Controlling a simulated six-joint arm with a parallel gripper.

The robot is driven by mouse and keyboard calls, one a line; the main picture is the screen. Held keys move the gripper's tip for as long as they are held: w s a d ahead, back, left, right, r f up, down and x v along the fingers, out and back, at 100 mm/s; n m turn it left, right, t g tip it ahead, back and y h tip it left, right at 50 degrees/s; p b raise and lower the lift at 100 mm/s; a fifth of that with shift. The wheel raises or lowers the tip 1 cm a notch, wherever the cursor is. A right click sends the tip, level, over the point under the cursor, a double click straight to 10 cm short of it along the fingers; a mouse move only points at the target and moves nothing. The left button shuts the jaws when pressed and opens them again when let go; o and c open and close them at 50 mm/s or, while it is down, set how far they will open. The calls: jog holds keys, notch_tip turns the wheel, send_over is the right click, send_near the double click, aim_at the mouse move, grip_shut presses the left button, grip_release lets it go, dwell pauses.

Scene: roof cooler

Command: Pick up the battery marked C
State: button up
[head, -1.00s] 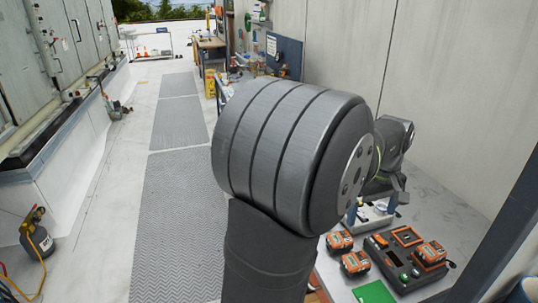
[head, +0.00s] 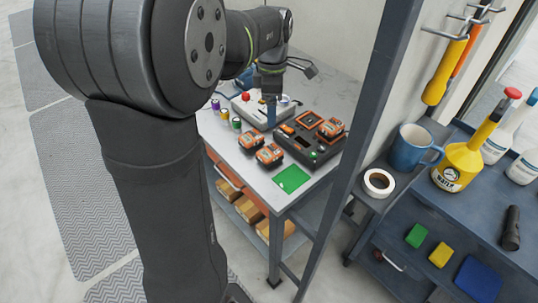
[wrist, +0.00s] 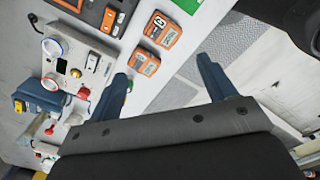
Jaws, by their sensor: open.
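Two loose orange-and-black batteries stand on the grey worktable. One battery (head: 251,139) is farther back and the other battery (head: 269,154) is nearer the green square. The wrist view also shows two batteries (wrist: 162,29) (wrist: 145,62) with pale labels, whose letters are too small for me to read surely. Another battery (head: 331,129) sits in the dark charger (head: 300,143). My gripper (head: 271,100) hangs over the table behind the loose batteries. In the wrist view my gripper (wrist: 165,82) has its blue fingers wide apart, with nothing between them.
A light grey box (head: 250,110) with knobs and a red button is close to my gripper. Several small coloured cylinders (head: 226,113) stand left of it. A green square (head: 291,179) lies at the table's front. A dark post (head: 365,110) rises at the right.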

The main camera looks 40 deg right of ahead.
jog(key=n, duration=0.8)
send_near(270, 151)
jog(key=f, duration=0.5)
jog(key=shift+s+d+f, duration=0.1)
jog(key=shift+d+f, duration=0.15)
jog(key=shift+f, duration=0.1)
jog(key=f, duration=0.4)
jog(key=shift+a, duration=0.3)
jog(key=shift+f, duration=0.7)
jog(key=c, duration=1.3)
jog(key=shift+r, duration=0.1)
jog(key=shift+r, duration=0.15)
